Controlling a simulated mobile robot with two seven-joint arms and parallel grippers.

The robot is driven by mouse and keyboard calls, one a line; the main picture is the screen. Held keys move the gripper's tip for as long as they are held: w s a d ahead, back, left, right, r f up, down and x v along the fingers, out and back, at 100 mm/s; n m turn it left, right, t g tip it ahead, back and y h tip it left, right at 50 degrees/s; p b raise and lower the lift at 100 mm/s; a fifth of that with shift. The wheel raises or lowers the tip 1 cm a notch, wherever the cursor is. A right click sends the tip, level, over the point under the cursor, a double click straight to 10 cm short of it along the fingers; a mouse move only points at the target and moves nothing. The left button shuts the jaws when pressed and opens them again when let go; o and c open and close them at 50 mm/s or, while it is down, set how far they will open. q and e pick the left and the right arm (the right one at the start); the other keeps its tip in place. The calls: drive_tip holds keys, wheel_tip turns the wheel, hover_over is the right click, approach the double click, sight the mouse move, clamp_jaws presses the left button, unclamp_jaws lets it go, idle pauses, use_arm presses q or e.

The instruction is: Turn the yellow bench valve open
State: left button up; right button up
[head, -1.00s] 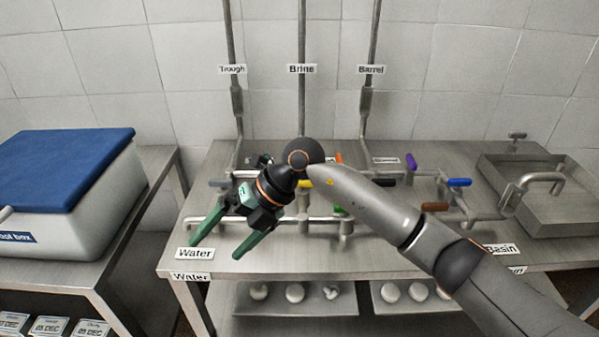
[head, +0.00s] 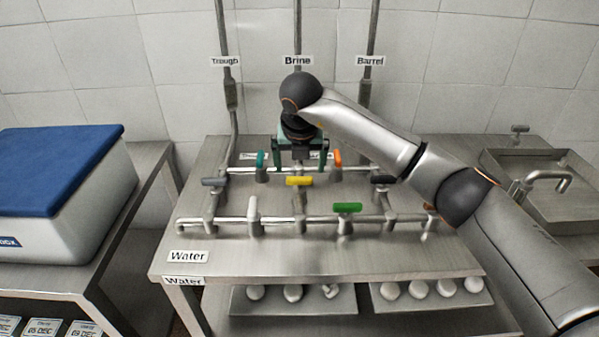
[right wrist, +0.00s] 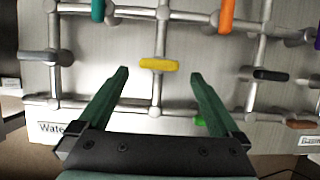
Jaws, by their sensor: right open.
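The yellow valve handle (head: 299,181) lies crosswise on the middle upright pipe of the bench pipework. In the right wrist view the yellow handle (right wrist: 158,65) shows whole, lying crosswise between and just past the fingertips. My right gripper (head: 300,163) is open and empty, pointing down, behind the handle in the head view. Its green fingers (right wrist: 160,73) stand wide apart in the right wrist view, with no contact visible on the handle. My left gripper is not in view.
Nearby handles are teal (head: 261,160), orange (head: 338,158), green (head: 347,208), grey (head: 214,182), white (head: 253,206) and black (head: 384,180). A basin (head: 530,170) stands at right, a blue-lidded box (head: 60,168) at left.

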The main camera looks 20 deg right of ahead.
sight(300, 177)
drive_tip(key=shift+x, duration=2.25)
drive_tip(key=c, duration=1.2)
